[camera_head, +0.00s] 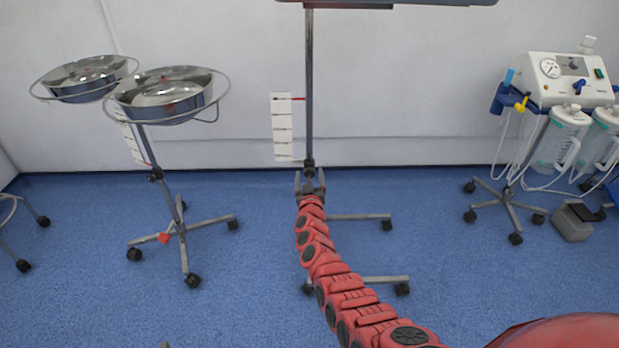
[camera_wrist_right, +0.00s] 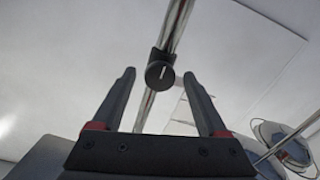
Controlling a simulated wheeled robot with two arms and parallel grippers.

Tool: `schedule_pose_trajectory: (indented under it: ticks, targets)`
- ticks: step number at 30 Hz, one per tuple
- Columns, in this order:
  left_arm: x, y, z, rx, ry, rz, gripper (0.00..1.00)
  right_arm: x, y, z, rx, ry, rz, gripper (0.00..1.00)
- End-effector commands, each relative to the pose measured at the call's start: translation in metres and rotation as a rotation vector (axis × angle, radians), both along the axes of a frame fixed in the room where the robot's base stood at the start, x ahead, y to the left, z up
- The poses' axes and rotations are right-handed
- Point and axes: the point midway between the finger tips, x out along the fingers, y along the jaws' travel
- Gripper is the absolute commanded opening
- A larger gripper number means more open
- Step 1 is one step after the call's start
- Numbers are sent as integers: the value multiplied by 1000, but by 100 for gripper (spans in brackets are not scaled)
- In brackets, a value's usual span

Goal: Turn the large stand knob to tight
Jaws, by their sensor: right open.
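The large stand knob (camera_wrist_right: 160,74) is round and black with a white line that stands nearly upright in the right wrist view. It sits on a clamp on the metal stand pole (camera_head: 309,90). In the head view the knob area (camera_head: 308,163) is small, just above my gripper. My right gripper (camera_head: 310,178) is open at the lower part of the pole. In the right wrist view its two dark fingers (camera_wrist_right: 158,76) stand on either side of the knob, with visible gaps. I cannot tell how deep the knob lies between them. My left gripper is not in view.
A white label strip (camera_head: 283,125) with a red pointer (camera_head: 298,98) hangs beside the pole. Its base legs (camera_head: 360,217) reach right. A stand with two steel bowls (camera_head: 165,97) is left; a suction unit (camera_head: 565,80) is right.

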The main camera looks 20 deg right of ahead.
Motion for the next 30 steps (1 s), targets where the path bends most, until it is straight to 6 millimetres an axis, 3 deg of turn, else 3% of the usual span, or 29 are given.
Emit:
schedule_pose_trajectory:
  ticks: [2,15,30]
  targets:
    - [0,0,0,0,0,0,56,0,0,0,0,0,0,76]
    - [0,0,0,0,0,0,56,0,0,0,0,0,0,0]
    - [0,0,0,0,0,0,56,0,0,0,107,-31,0,0]
